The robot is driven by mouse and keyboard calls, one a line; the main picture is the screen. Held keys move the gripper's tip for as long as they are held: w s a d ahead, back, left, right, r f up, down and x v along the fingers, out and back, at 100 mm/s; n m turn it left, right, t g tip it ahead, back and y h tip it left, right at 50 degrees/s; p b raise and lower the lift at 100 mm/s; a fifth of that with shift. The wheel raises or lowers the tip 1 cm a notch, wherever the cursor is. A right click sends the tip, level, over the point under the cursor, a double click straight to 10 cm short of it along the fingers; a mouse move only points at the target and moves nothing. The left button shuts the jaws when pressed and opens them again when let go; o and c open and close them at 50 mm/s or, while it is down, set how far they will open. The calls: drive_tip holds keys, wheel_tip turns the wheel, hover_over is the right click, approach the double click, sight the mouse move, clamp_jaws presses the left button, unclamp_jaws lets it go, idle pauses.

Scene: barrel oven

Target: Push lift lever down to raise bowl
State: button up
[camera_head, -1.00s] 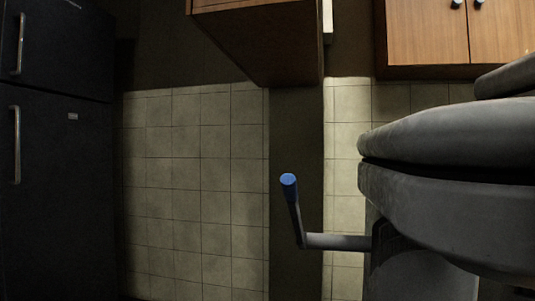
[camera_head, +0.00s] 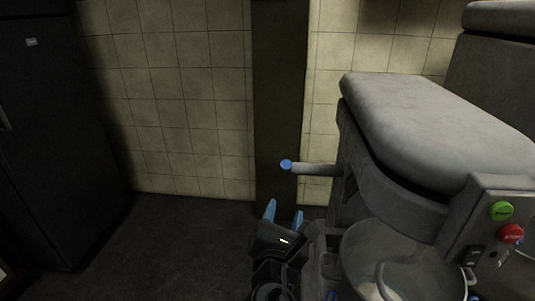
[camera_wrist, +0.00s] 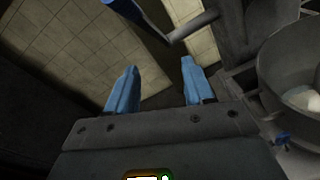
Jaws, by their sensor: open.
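The lift lever (camera_head: 315,169) is a grey rod on the left side of the grey mixer (camera_head: 425,130). It ends in a blue-tipped handle (camera_head: 286,165) that points roughly toward the head camera. In the wrist view, the handle (camera_wrist: 150,25) crosses the top, ahead of the fingers. My gripper (camera_head: 284,213) is open and empty, with its blue fingers below the lever tip in the head view. It shows from behind in the wrist view (camera_wrist: 159,66), apart from the lever. The grey bowl (camera_head: 352,262) sits under the mixer head, right of my gripper. A pale mass lies inside it.
A control panel with green (camera_head: 502,211) and red (camera_head: 511,234) buttons is on the mixer's right. A dark fridge (camera_head: 45,130) stands at the left. Dark floor (camera_head: 165,245) lies open between the fridge and my arm. Tiled wall (camera_head: 180,100) is behind.

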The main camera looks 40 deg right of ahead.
sight(286, 166)
wheel_tip(286, 166, up, 6)
drive_tip(key=w+r+h+p, duration=0.1)
drive_tip(key=w+h+p, duration=0.1)
drive_tip(key=shift+n+g, duration=0.3)
drive_tip(key=shift+n, duration=0.1)
drive_tip(key=shift+f+x, duration=0.2)
drive_tip(key=shift+x, duration=1.75)
drive_tip(key=shift+f+x, duration=0.15)
drive_tip(key=shift+x, duration=1.85)
drive_tip(key=shift+c, duration=0.4)
clamp_jaws()
